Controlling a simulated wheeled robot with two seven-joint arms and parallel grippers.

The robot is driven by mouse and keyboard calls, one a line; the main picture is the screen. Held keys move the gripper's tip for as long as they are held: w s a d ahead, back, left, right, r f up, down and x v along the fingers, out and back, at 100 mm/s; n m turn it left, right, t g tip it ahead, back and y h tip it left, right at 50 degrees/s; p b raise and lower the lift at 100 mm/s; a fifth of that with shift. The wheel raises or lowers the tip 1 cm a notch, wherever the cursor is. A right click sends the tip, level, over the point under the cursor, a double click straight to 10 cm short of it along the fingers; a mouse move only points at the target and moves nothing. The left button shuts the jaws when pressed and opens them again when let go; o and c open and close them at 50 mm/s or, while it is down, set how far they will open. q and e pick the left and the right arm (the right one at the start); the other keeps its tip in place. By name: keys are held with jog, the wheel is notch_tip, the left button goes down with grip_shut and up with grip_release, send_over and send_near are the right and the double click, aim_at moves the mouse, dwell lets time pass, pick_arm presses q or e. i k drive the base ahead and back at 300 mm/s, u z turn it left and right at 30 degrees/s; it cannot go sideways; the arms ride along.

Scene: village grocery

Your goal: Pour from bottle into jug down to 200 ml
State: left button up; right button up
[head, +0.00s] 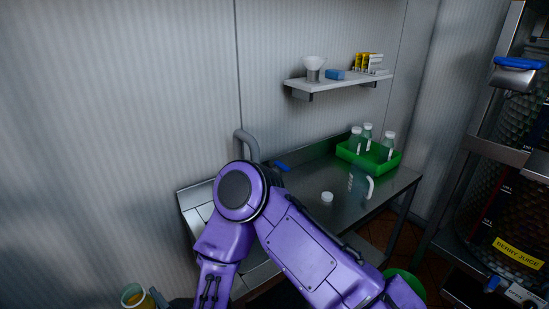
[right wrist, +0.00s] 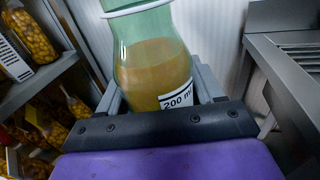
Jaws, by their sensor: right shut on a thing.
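My right gripper (right wrist: 155,105) is shut on a bottle (right wrist: 148,62) of greenish clear glass, seen in the right wrist view. Cloudy amber liquid fills its lower part, with the surface above the label marked 200 ml. A white ring circles the bottle near the top edge of that view. In the head view, a round greenish rim with amber below, probably this bottle (head: 132,293), shows at the bottom left. A clear jug with a white handle (head: 370,187) appears to stand on the right part of the steel table. My left gripper is not in view.
A white cap (head: 327,197) lies on the steel table (head: 400,187). A green tray (head: 349,156) with clear bottles stands behind the jug. A wall shelf (head: 340,83) hangs above. A berry juice tank (head: 510,200) stands at right.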

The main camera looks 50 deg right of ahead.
aim_at(363, 183)
jog(key=u, duration=2.25)
jog(key=k, duration=2.1)
jog(key=z, duration=2.25)
jog(key=i, duration=0.5)
jog(key=u, duration=0.05)
